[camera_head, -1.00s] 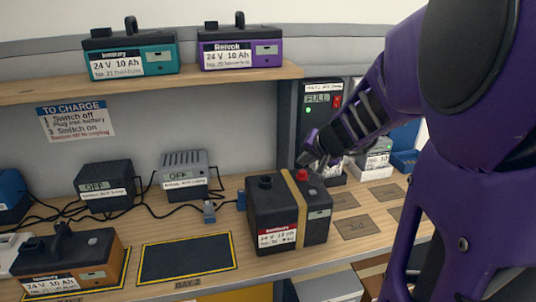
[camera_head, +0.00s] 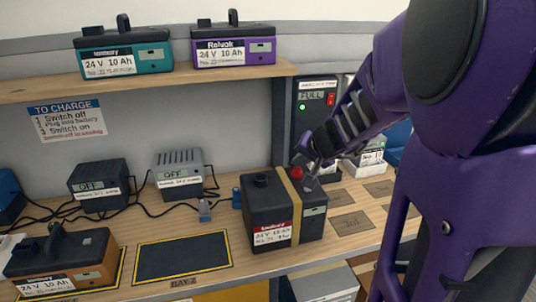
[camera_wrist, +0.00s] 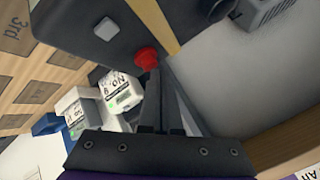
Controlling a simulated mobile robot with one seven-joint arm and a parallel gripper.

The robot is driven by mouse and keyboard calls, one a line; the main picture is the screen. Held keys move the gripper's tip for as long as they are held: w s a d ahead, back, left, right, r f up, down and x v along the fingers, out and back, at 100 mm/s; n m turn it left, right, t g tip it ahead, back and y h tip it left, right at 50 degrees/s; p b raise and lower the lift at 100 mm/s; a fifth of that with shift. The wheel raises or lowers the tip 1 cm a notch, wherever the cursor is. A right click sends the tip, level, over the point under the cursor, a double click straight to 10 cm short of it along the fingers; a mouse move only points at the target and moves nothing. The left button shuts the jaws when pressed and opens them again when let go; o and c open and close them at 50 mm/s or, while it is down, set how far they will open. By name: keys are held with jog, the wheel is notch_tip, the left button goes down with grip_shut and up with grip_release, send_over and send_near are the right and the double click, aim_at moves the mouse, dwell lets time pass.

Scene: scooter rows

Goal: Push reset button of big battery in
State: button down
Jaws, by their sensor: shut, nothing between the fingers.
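The big battery (camera_head: 268,212) is a dark grey box with a tan strap and a red and white label, standing on the wooden bench. Its red reset button (camera_head: 296,173) is on top, right of the strap, and it also shows in the wrist view (camera_wrist: 146,57). The button stands proud of the top. My gripper (camera_head: 311,178) is shut and empty, with its fingertips low over the battery's top, just right of the button. In the wrist view the fingertips (camera_wrist: 157,74) lie right beside the button; whether they touch it I cannot tell.
A charger reading FULL (camera_head: 318,115) stands behind the battery. Two more chargers (camera_head: 100,186) with cables are at the left. An orange battery (camera_head: 62,258) sits front left, beside an empty dark bay mat (camera_head: 182,258). White boxes (camera_head: 365,165) stand at the right.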

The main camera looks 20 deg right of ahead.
jog(key=shift+f, duration=0.6)
jog(key=shift+r, duration=0.1)
dwell(0.5)
jog(key=shift+r+p, duration=0.85)
jog(key=shift+r, duration=0.2)
notch_tip(320, 180, up, 5)
jog(key=p, duration=0.4)
